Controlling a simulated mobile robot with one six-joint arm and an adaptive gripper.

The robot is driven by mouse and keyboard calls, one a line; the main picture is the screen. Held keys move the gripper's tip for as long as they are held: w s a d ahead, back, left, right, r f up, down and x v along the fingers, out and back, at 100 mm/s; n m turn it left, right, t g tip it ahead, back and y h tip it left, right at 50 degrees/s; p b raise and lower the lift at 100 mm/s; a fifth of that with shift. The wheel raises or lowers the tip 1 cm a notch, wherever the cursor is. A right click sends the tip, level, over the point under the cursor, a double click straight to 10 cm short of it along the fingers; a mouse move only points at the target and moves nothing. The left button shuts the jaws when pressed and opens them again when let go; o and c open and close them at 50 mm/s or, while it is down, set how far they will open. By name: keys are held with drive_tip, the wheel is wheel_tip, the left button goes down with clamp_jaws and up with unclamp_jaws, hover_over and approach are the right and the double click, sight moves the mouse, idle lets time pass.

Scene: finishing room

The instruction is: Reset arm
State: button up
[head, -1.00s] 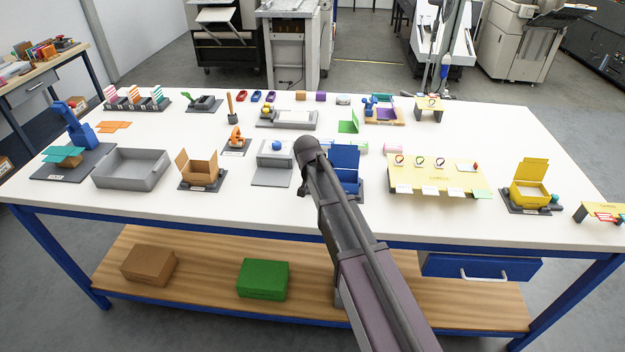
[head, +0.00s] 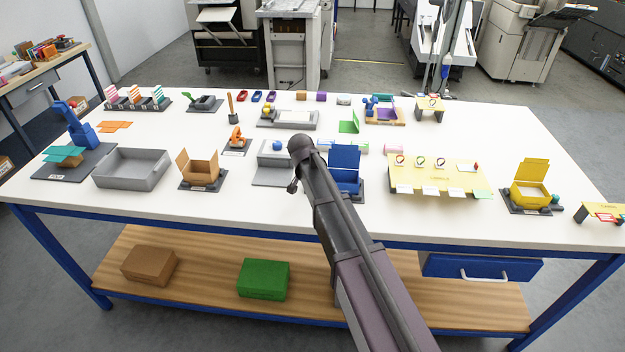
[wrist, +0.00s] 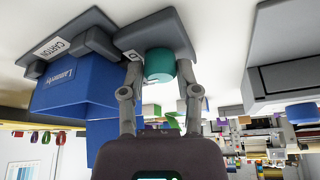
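My arm reaches up from the bottom right of the head view, its dark end above the table, left of the open blue carton (head: 344,180). My gripper shows in the wrist view (wrist: 160,75), with its two fingers spread apart. A teal knob (wrist: 160,66) appears between or just beyond the fingertips, with gaps visible on both sides. The knob sits at a grey base with a label. The blue carton also shows in the wrist view (wrist: 75,88), left of the fingers. In the head view the fingers are mostly hidden behind my arm.
The white table (head: 215,222) is crowded. A grey tray (head: 130,169), an open brown carton (head: 200,170) and a grey stand (head: 273,176) lie left of my arm. A yellow label board (head: 440,178) and a yellow carton (head: 530,190) lie right. The space above the table looks free.

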drive_tip(key=o, duration=0.3)
drive_tip(key=shift+s, duration=0.1)
idle(0.4)
